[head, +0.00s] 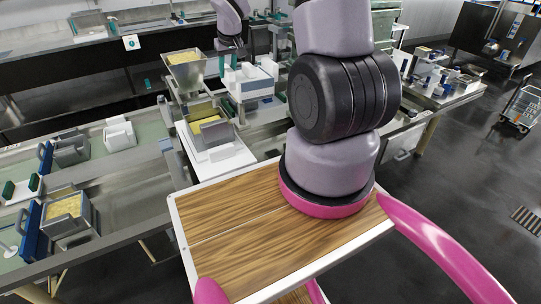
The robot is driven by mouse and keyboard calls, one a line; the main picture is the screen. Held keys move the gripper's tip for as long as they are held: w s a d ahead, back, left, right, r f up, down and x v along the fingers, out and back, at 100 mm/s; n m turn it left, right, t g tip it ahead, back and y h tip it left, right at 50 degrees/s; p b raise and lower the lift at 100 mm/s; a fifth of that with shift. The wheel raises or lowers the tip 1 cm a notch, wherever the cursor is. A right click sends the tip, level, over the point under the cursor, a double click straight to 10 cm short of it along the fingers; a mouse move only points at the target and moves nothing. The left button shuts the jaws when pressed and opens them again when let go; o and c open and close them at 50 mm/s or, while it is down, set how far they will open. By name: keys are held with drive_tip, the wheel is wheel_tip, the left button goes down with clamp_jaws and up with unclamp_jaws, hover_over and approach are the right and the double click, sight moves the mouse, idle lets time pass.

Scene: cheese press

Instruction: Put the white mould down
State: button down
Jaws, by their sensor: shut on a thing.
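My gripper (231,52) is small and far off at the top middle of the head view, pointing down at the far bench. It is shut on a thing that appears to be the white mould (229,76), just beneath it. The fingers and the mould's edges are hard to make out against the white equipment behind. I cannot tell whether the mould touches the bench. Another white mould (119,134) stands on the green strip at the left.
A metal hopper with yellow curd (185,67) and a curd-filled metal container (209,127) on a white stand are close to my gripper. White equipment (257,80) stands beside it. Grey moulds (70,150) and a curd-filled one (66,214) stand at left. Open floor lies at right.

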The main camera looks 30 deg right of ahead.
drive_tip(key=shift+s+d+f, duration=0.15)
drive_tip(key=shift+d+f, duration=0.1)
drive_tip(key=shift+d, duration=0.55)
drive_tip(key=s+d+f+n+y, duration=0.1)
drive_tip(key=f+n, duration=0.2)
drive_tip(key=f, duration=0.8)
drive_tip(key=s+d+f+n+y, duration=0.1)
drive_tip(key=d+f+n, duration=0.1)
drive_tip(key=f, duration=0.9)
drive_tip(key=s+d+f+n+g+y, duration=0.1)
drive_tip(key=f+n, duration=0.3)
drive_tip(key=f, duration=0.7)
drive_tip(key=shift+d+f, duration=0.25)
drive_tip(key=shift+s+f, duration=0.1)
drive_tip(key=c, duration=0.6)
unclamp_jaws()
drive_tip(key=shift+o, duration=0.2)
drive_tip(key=v, duration=1.2)
